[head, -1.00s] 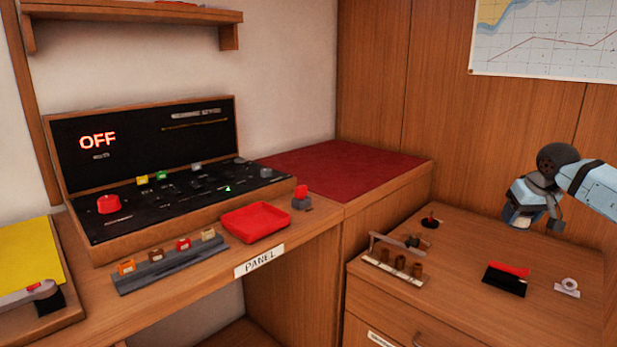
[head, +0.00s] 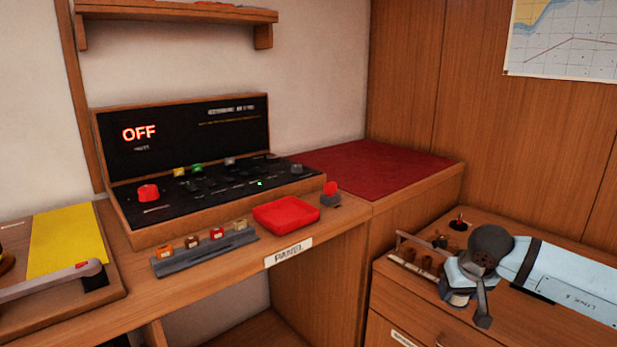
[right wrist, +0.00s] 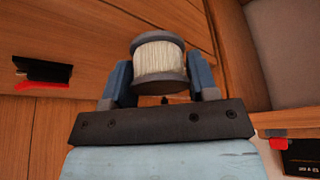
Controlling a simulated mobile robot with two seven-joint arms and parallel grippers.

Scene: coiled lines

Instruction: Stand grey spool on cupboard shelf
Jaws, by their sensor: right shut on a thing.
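The grey spool (right wrist: 160,62), with dark grey flanges and whitish line wound on it, is between the two fingers of my right gripper (right wrist: 160,74) in the right wrist view. The fingers press on it from both sides. In the head view my right gripper (head: 468,299) is low at the right, in front of the drawer unit, and mostly hides the spool. A wooden wall shelf (head: 180,16) is at the upper left. I cannot tell which surface is the cupboard shelf. My left gripper is not in view.
The desk holds a control panel (head: 200,140) reading OFF, a red tray (head: 286,214) and a grey rack (head: 205,252). The drawer unit (head: 390,318) carries a rack of brown pegs. The red-topped surface (head: 375,168) is clear. An open space (head: 225,310) lies under the desk.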

